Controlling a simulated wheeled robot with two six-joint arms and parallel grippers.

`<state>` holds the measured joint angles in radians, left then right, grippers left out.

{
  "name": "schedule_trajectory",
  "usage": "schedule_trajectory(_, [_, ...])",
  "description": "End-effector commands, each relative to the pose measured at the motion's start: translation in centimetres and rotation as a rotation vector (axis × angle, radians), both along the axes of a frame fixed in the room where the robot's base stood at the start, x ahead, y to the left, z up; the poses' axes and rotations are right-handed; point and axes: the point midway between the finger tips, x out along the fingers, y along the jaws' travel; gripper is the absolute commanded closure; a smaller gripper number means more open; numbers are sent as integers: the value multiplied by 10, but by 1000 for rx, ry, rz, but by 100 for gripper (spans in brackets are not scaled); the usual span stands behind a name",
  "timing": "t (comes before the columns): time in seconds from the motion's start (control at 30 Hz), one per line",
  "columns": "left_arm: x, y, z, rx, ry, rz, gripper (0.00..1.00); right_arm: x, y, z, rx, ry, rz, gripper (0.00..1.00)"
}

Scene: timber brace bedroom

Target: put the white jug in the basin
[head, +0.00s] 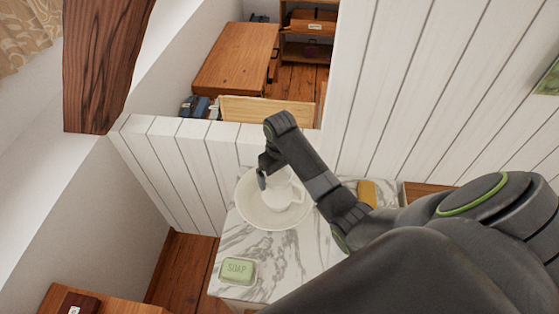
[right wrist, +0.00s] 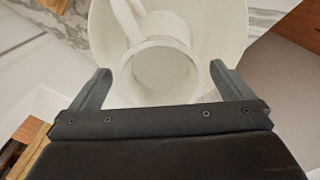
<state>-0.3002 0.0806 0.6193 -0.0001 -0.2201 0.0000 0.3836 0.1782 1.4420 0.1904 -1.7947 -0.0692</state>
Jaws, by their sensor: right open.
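The white jug (head: 279,194) stands in the white basin (head: 268,222), with its handle towards the right. It looks upright; its upper part is partly hidden by my right gripper. My right gripper (head: 263,178) is over the basin at the jug's left side. In the right wrist view the jug's round mouth (right wrist: 163,74) lies between my two open fingers, with a gap on each side. The basin (right wrist: 229,43) surrounds it in that view. My left gripper is not in view.
The basin stands on a marble-topped stand (head: 240,249). A green soap bar (head: 237,270) in a dish is near its front edge, and a yellowish item (head: 367,192) lies to the right. A white plank wall (head: 180,160) rises close behind.

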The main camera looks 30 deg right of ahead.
Motion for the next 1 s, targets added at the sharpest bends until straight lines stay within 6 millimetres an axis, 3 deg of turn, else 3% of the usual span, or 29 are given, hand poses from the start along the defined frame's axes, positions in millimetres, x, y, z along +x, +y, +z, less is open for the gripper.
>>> schedule_trajectory(0.23, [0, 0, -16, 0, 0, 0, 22, 0, -1, 50, -1, -5, 0, 0])
schedule_trajectory(0.33, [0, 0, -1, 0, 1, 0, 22, -2, -1, 68, 0, 1, -1, 0])
schedule_trajectory(0.53, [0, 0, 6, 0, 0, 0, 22, -2, -1, 76, 0, 2, -1, 0])
schedule_trajectory(1.0, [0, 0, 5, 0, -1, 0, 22, -2, 0, 76, 0, 1, -1, 0])
